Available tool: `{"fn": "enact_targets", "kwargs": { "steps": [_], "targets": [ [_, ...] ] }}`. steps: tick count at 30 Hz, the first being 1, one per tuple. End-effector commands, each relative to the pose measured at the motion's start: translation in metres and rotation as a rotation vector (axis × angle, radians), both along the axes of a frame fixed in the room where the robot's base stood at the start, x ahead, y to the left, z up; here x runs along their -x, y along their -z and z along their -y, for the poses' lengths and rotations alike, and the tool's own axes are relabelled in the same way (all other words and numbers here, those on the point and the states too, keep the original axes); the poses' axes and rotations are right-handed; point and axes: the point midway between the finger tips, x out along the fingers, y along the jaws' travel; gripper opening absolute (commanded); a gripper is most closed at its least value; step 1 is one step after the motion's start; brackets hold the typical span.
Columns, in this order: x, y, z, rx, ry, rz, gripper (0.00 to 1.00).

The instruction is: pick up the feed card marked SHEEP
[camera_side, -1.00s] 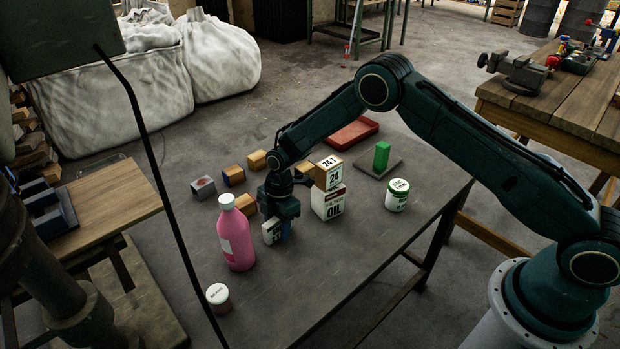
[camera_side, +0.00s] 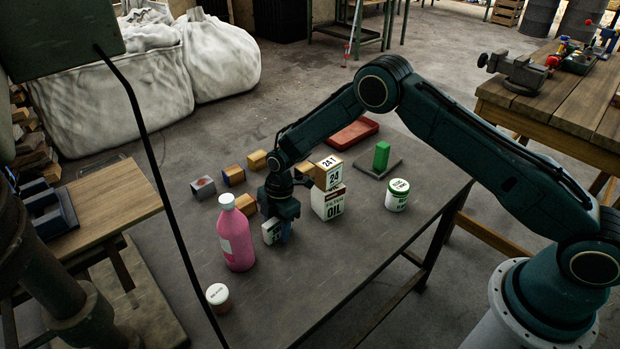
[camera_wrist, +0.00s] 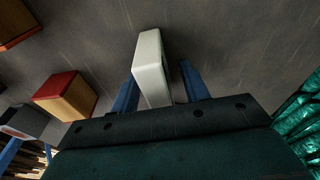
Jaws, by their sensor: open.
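A white block (camera_side: 271,231) with a dark marking too small to read stands on the table at my gripper (camera_side: 284,232). In the wrist view the white block (camera_wrist: 152,62) lies between the two blue fingers of my gripper (camera_wrist: 160,82). The fingers are open, with a clear gap on the right side; the left finger is partly hidden behind the block, so I cannot tell if it touches. I can read the word SHEEP on nothing in view.
A pink bottle (camera_side: 236,238) stands close left of my gripper. An oil carton (camera_side: 328,203) with a 24 block (camera_side: 329,173) on top is close right. Several small blocks (camera_side: 233,175) lie behind. A small jar (camera_side: 218,296) is in front; a white-green jar (camera_side: 397,195) is right.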

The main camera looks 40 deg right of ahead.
Motion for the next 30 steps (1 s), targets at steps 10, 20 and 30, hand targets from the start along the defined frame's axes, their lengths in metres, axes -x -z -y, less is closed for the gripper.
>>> {"fn": "enact_targets", "kwargs": {
  "steps": [10,20,30],
  "targets": [
    [-0.0001,0.0012,0.0000,0.000,0.000,0.000,0.45],
    [0.0001,0.0012,0.0000,0.000,0.000,0.000,0.00],
    [-0.0001,-0.0003,-0.0001,0.000,0.000,0.000,0.00]
  ]
}}
